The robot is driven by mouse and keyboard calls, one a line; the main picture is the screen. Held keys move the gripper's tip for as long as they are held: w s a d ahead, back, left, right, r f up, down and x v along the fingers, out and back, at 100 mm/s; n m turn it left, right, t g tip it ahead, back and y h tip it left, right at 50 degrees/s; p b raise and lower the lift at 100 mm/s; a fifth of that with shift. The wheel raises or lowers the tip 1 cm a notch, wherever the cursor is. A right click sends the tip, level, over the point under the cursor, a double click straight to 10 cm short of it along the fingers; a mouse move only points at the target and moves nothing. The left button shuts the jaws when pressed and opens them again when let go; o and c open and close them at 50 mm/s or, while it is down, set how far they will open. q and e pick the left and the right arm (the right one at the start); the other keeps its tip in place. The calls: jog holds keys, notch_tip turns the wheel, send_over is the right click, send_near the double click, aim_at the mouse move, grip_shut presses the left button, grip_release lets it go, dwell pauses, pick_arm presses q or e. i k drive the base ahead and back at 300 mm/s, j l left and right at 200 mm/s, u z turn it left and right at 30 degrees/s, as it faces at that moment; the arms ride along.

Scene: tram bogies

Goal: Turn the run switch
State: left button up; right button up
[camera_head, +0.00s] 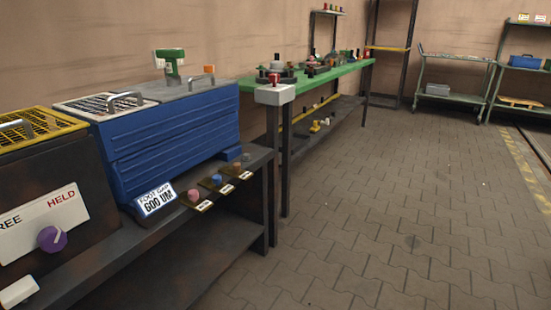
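No control in view is labelled as the run switch. A purple rotary knob (52,239) sits on a white panel (42,222) at the left; the panel reads "HELD" at right and a partly cut word ending "REE" at left. A white box (275,94) with a red part on top (274,79) stands at the near end of the green bench. Three small knobs, pink (194,195), blue (217,179) and grey (247,157), sit on labelled plates along the dark bench edge. Neither of my grippers is in view.
A green-topped bench (335,72) holds several small parts. Shelving carts (455,70) stand far right. The paved floor (400,200) is clear.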

aim_at(274, 78)
jog(key=u, duration=0.3)
jog(key=i+l+u, duration=0.75)
